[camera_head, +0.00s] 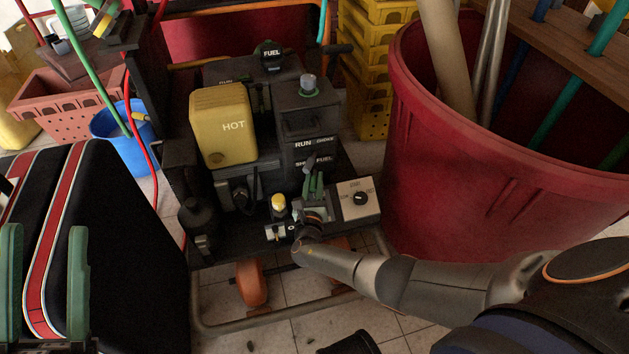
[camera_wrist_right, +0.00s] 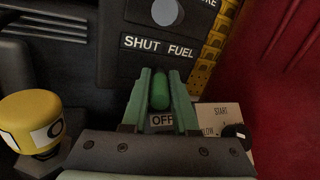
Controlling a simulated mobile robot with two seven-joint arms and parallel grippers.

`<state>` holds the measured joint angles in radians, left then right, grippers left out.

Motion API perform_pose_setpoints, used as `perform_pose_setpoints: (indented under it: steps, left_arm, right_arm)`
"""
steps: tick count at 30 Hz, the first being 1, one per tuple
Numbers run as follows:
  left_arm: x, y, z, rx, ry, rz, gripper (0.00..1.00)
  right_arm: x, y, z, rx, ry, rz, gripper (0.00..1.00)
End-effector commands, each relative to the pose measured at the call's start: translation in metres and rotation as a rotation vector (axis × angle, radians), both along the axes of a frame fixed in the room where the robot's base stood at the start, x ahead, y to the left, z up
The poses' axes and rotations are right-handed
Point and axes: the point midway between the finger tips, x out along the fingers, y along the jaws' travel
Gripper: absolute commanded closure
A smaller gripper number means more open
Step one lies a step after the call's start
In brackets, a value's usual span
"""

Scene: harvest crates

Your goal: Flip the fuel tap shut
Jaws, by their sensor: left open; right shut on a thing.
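The generator's fuel tap has a green lever (camera_wrist_right: 160,92), seen upright in the right wrist view below the "SHUT FUEL" label (camera_wrist_right: 160,47). An "OFF" label (camera_wrist_right: 162,120) shows below the lever. My right gripper (camera_wrist_right: 160,95) is shut on the lever, one green finger on each side. In the head view my right gripper (camera_head: 313,184) is at the front of the generator, and its fingers largely hide the lever. My left gripper (camera_head: 45,262) is open and empty at the far left, over a black, red-striped surface.
On the generator, a yellow "HOT" cover (camera_head: 222,125) stands left of the panel. A yellow-topped knob (camera_head: 279,203) and a START dial box (camera_head: 357,199) flank my right gripper. A large red bin (camera_head: 450,170) stands close on the right. A blue bucket (camera_head: 125,150) is left.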

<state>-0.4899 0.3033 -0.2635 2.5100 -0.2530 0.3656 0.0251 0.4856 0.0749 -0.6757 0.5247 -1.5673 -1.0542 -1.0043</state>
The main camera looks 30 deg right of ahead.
Motion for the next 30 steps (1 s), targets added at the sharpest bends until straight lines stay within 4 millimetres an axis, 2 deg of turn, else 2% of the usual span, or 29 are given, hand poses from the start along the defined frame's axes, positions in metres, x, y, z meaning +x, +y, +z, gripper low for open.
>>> perform_pose_setpoints:
  steps: [2, 3, 10, 22, 30]
  left_arm:
    - [0.0, 0.0, 0.0, 0.0, 0.0, 0.0, 0.5]
    - [0.0, 0.0, 0.0, 0.0, 0.0, 0.0, 0.5]
    - [0.0, 0.0, 0.0, 0.0, 0.0, 0.0, 0.5]
    - [0.0, 0.0, -0.001, 0.001, 0.002, -0.001, 0.5]
    - [0.0, 0.0, 0.0, 0.0, 0.0, -0.001, 0.5]
  right_arm:
    - [0.0, -0.001, 0.0, 0.001, -0.001, 0.0, 1.0]
    - [0.0, -0.001, 0.0, 0.001, -0.001, 0.0, 0.68]
    - [0.0, 0.0, 0.0, 0.0, -0.001, 0.001, 0.43]
    - [0.0, -0.003, 0.0, 0.0, -0.002, 0.027, 0.43]
    - [-0.004, -0.011, 0.001, -0.006, -0.004, 0.193, 0.43]
